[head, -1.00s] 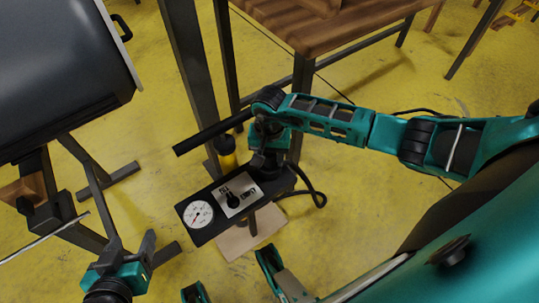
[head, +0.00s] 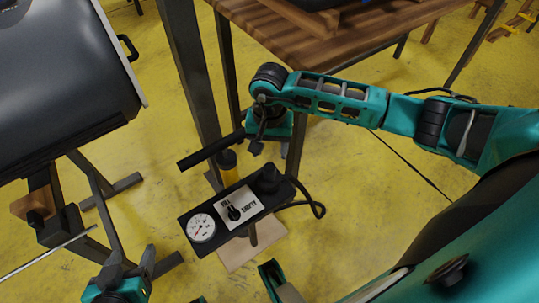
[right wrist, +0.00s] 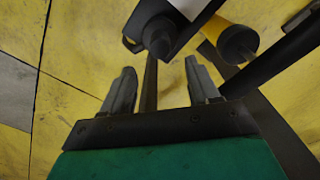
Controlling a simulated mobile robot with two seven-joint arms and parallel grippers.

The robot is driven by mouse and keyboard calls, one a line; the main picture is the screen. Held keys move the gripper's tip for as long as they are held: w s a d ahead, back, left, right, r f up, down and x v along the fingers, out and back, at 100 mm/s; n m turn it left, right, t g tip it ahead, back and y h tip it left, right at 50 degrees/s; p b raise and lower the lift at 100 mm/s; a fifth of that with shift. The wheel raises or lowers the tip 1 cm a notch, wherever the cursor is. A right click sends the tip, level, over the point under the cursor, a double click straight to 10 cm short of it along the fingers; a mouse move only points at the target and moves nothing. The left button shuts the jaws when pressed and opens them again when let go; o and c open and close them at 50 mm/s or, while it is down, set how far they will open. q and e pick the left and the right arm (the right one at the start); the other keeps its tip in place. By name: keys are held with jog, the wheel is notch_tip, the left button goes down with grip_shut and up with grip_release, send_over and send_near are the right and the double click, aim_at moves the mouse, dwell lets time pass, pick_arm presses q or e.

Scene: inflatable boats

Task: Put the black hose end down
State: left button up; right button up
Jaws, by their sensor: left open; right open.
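The black hose end (head: 269,180) stands on the right end of a black control panel (head: 186,224), with its hose looping off to the right. The panel has a round gauge (head: 201,228) and a white FILL/EMPTY plate with a black knob (head: 234,213). My right gripper (head: 256,149) is open and empty, just above and behind the hose end, apart from it. In the right wrist view the open fingers (right wrist: 160,85) have nothing gripped, and the hose end (right wrist: 158,36) shows beyond them. My left gripper (head: 131,265) is open at the lower left, partly cut off.
A yellow cylinder with a black cap (head: 228,164) stands behind the panel, near a black bar (head: 210,152). A wooden table (head: 340,35) is at the back. A large dark drum (head: 60,70) on a stand fills the upper left. Yellow floor shows between them.

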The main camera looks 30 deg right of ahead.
jog(key=shift+r, duration=0.6)
jog(key=s+a+r+m+g+y, duration=0.1)
jog(key=s+a+m+y, duration=0.25)
jog(key=a, duration=0.45)
jog(key=s+a+r+m+y, duration=0.1)
jog(key=s+a+m+y, duration=0.15)
jog(key=a+y, duration=0.4)
jog(key=a+r+m+t+y, duration=0.75)
jog(key=r+m, duration=0.45)
jog(key=m, duration=0.4)
jog(key=w+d+f+m+t+h, duration=0.2)
jog(key=d+m+t+h, duration=0.3)
jog(key=m, duration=0.8)
jog(key=w+d+f+m+t+h, duration=0.2)
jog(key=d+m+t+h, duration=0.25)
jog(key=m, duration=0.75)
pick_arm(q)
jog(key=shift+w+r, duration=0.15)
jog(key=shift+r, duration=0.15)
pick_arm(e)
jog(key=s+d+f+m+g+h, duration=0.2)
jog(key=s+d+f+m, duration=0.1)
jog(key=f+m, duration=0.3)
jog(key=s+d+f+m+g+h, duration=0.3)
jog(key=s+f+m, duration=0.2)
jog(key=m, duration=0.4)
jog(key=shift+s+d+f, duration=0.2)
jog(key=shift+d+f, duration=0.15)
jog(key=shift+f, duration=0.3)
jog(key=shift+r, duration=0.1)
